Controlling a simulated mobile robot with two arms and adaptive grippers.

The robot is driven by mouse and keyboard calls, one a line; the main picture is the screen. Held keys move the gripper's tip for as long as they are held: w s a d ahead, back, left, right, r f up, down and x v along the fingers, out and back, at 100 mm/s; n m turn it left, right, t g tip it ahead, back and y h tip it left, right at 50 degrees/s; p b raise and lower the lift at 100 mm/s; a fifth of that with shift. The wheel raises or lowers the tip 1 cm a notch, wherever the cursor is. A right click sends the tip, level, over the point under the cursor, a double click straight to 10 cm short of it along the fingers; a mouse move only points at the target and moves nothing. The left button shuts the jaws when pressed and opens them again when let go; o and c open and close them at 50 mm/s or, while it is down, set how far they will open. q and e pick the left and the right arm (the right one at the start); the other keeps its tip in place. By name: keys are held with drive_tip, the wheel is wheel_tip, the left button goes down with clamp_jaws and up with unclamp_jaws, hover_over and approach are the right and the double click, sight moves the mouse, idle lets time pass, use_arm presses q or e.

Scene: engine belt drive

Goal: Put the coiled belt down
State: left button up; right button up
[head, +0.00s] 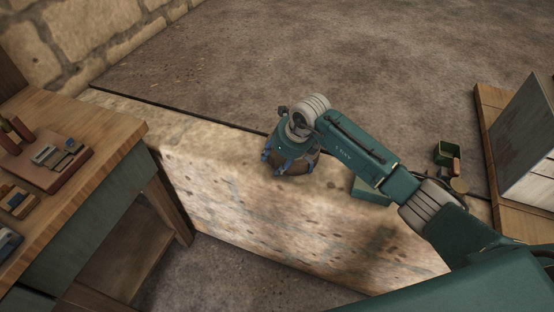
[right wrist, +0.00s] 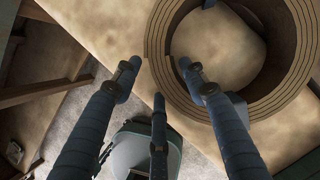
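The coiled belt (head: 303,164) is a brown roll of several layers at the top of the pale stone block, partly hidden by my right gripper. In the right wrist view the coil (right wrist: 300,70) shows its rings and open centre, with pale stone beneath. My right gripper (head: 284,163) is over the coil. In the right wrist view its fingertips (right wrist: 160,72) stand apart on either side of the coil's near wall, with a narrow gap showing at each side. Contact with the coil is hard to judge. My left gripper is not in view.
The stone block (head: 270,215) has free room on its top to the left. A green box (head: 371,192) and a small green bin (head: 446,153) are at the right. A wooden workbench (head: 108,128) with small parts stands at the left.

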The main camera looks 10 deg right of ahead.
drive_tip(key=shift+o, duration=0.8)
drive_tip(key=shift+d, duration=0.1)
drive_tip(key=shift+r, duration=0.1)
drive_tip(key=shift+r+p, duration=0.25)
drive_tip(key=shift+p, duration=0.05)
drive_tip(key=p+v, duration=0.8)
drive_tip(key=v, duration=0.2)
drive_tip(key=shift+r+p, duration=0.15)
drive_tip(key=shift+p, duration=0.2)
drive_tip(key=shift+s+d+r+p, duration=0.2)
drive_tip(key=shift+s+r+p, duration=0.15)
drive_tip(key=shift+r, duration=0.15)
drive_tip(key=shift+w, duration=0.1)
